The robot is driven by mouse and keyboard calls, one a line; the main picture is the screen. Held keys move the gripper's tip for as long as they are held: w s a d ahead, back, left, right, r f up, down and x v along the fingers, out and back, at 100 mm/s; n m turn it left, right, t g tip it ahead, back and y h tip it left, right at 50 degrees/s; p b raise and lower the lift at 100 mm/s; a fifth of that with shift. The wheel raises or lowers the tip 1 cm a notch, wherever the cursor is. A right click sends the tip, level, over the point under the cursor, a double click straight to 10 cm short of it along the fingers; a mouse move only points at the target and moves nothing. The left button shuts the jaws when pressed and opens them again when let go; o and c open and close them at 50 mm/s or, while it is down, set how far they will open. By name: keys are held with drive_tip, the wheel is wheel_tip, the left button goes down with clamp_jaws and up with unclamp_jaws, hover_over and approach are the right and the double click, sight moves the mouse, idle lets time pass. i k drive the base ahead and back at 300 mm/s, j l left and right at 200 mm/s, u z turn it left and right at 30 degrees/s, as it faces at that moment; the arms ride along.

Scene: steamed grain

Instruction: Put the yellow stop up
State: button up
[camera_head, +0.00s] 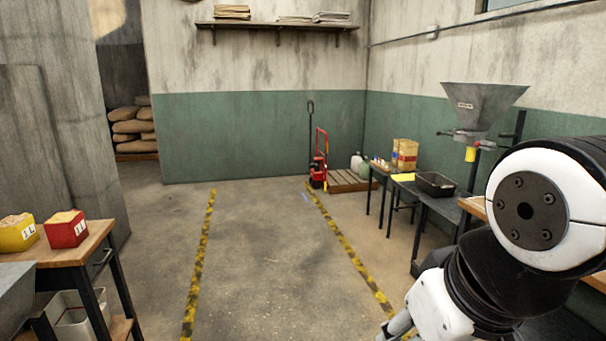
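A small yellow piece (470,154) hangs below the outlet of the grey metal hopper (483,104) at the right. It is the likeliest yellow stop, but it is too small to see how it is fixed. A grey and red fitting (463,135) sits at the hopper's neck, just above the yellow piece. My gripper's fingertips are not in view.
A black tray (436,184) stands on the bench below the hopper. A red hand truck (319,165) and pallet (350,181) are at the back. Yellow and red boxes (66,229) stand on the left table (84,250). The floor between the striped lines (203,245) is clear.

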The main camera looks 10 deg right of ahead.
sight(398, 177)
drive_tip(key=i+z, duration=0.25)
drive_tip(key=i, duration=2.85)
drive_tip(key=i+l+u, duration=0.1)
drive_tip(key=i, duration=0.8)
drive_tip(key=i+z, duration=0.25)
drive_tip(key=i, duration=0.35)
drive_tip(key=i+z, duration=0.3)
drive_tip(key=i, duration=0.35)
drive_tip(key=i+j+z, duration=0.25)
drive_tip(key=i, duration=0.35)
drive_tip(key=i+z, duration=0.3)
drive_tip(key=i, duration=0.1)
